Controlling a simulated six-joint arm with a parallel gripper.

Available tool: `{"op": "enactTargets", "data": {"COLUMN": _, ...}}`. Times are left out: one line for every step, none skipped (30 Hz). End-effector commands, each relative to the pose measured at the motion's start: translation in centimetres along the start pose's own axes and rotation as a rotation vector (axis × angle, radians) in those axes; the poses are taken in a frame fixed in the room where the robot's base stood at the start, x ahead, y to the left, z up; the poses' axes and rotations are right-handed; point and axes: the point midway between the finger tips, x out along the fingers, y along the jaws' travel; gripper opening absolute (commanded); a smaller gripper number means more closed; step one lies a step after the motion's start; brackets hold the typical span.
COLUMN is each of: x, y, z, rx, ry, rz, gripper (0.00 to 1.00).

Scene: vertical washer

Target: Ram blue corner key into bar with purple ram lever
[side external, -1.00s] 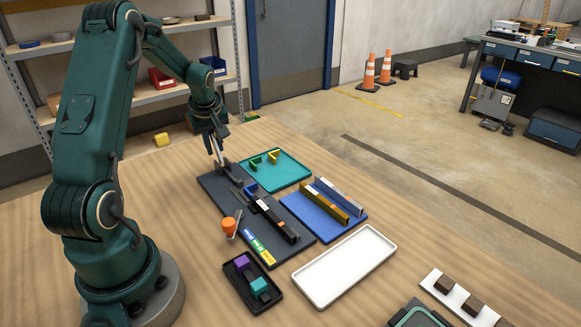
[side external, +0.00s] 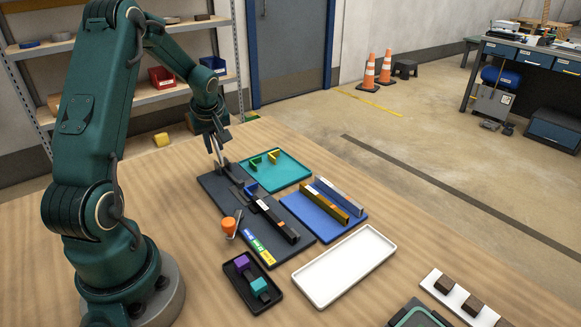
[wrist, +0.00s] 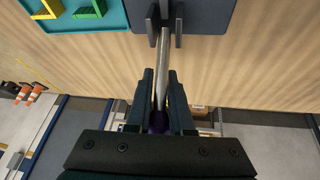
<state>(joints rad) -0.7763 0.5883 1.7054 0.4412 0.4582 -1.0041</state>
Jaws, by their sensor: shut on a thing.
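The ram lever is a silver rod (wrist: 162,62) with a purple knob (wrist: 158,121), standing on the dark fixture plate (side external: 217,187). In the side view, my gripper (side external: 215,145) is at the lever's top. In the wrist view, my gripper (wrist: 160,100) is shut around the lever at its knob. The blue corner key (side external: 251,188) lies on the fixture at the near-lever end of the dark bar (side external: 275,219). I cannot tell whether the key touches the bar or how deep it sits. The key and bar are out of the wrist view.
A teal tray (side external: 288,179) holds green and yellow corner keys. A blue tray (side external: 295,211) holds a gold and a silver bar. An empty white tray (side external: 343,265) and a black tray (side external: 272,303) with purple and teal blocks stand nearer.

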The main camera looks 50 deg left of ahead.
Motion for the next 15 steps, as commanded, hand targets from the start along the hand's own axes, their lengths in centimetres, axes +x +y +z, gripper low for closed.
{"op": "enactTargets", "data": {"x": -0.4, "y": 0.2, "z": -0.6, "rx": 0.002, "ry": 0.037, "rz": 0.008, "gripper": 0.0}}
{"op": "enactTargets", "data": {"x": -0.5, "y": 0.3, "z": -0.6, "rx": 0.004, "ry": 0.05, "rz": 0.007, "gripper": 0.0}}
{"op": "enactTargets", "data": {"x": -0.6, "y": 0.3, "z": -0.5, "rx": 0.008, "ry": 0.069, "rz": 0.005, "gripper": 0.0}}
{"op": "enactTargets", "data": {"x": -0.7, "y": 0.3, "z": -0.5, "rx": 0.011, "ry": 0.084, "rz": 0.004, "gripper": 0.0}}
{"op": "enactTargets", "data": {"x": -0.8, "y": 0.4, "z": -0.4, "rx": 0.015, "ry": 0.1, "rz": 0.002, "gripper": 0.0}}
{"op": "enactTargets", "data": {"x": -0.9, "y": 0.4, "z": -0.4, "rx": 0.02, "ry": 0.121, "rz": -0.001, "gripper": 0.0}}
{"op": "enactTargets", "data": {"x": -1.1, "y": 0.5, "z": -0.3, "rx": 0.023, "ry": 0.138, "rz": -0.002, "gripper": 0.0}}
{"op": "enactTargets", "data": {"x": -1.1, "y": 0.5, "z": -0.3, "rx": 0.026, "ry": 0.156, "rz": -0.004, "gripper": 0.0}}
{"op": "enactTargets", "data": {"x": -1.3, "y": 0.6, "z": -0.2, "rx": 0.031, "ry": 0.179, "rz": -0.006, "gripper": 0.0}}
{"op": "enactTargets", "data": {"x": -1.4, "y": 0.6, "z": -0.1, "rx": 0.034, "ry": 0.197, "rz": -0.008, "gripper": 0.0}}
{"op": "enactTargets", "data": {"x": -1.5, "y": 0.6, "z": -0.1, "rx": 0.038, "ry": 0.214, "rz": -0.012, "gripper": 0.0}}
{"op": "enactTargets", "data": {"x": -1.6, "y": 0.7, "z": 0.0, "rx": 0.043, "ry": 0.237, "rz": -0.014, "gripper": 0.0}}
{"op": "enactTargets", "data": {"x": -1.7, "y": 0.7, "z": 0.1, "rx": 0.044, "ry": 0.255, "rz": -0.016, "gripper": 0.0}}
{"op": "enactTargets", "data": {"x": -1.8, "y": 0.7, "z": 0.1, "rx": 0.048, "ry": 0.272, "rz": -0.019, "gripper": 0.0}}
{"op": "enactTargets", "data": {"x": -1.9, "y": 0.7, "z": 0.2, "rx": 0.052, "ry": 0.296, "rz": -0.022, "gripper": 0.0}}
